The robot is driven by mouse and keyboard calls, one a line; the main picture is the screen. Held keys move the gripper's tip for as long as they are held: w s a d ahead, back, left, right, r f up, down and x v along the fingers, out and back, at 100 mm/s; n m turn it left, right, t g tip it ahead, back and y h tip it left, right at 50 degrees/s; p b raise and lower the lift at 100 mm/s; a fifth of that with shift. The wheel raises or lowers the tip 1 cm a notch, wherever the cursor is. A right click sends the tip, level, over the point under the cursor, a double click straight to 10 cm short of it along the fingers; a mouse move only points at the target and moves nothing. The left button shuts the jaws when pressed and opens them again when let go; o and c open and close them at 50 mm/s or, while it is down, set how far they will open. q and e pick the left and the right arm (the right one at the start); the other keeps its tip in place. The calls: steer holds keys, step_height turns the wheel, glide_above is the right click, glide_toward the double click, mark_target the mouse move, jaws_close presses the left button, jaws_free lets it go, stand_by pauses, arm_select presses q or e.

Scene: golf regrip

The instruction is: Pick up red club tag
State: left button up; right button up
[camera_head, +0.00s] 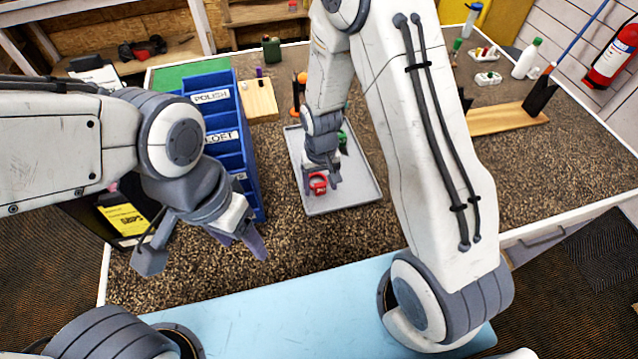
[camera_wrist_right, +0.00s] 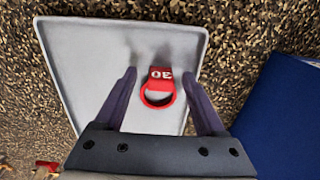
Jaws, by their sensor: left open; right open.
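The red club tag (camera_head: 318,184) lies on the grey tray (camera_head: 343,203) in the middle of the bench. In the right wrist view the red tag (camera_wrist_right: 158,87) shows a white "30" and a ring-shaped end, and the grey tray (camera_wrist_right: 90,70) lies under it. My right gripper (camera_head: 320,187) is open above the tray, with its fingers (camera_wrist_right: 160,88) on either side of the tag. I cannot tell whether they touch it. My left gripper (camera_head: 205,258) is open and empty over the front left of the bench, apart from the tray.
A blue bin rack (camera_head: 240,165) with labels stands left of the tray. A green item (camera_head: 343,142) lies at the tray's far part, partly hidden by my right arm. A wooden board (camera_head: 500,118) is at the right. The bench in front of the tray is clear.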

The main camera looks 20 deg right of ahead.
steer(key=c, duration=1.1)
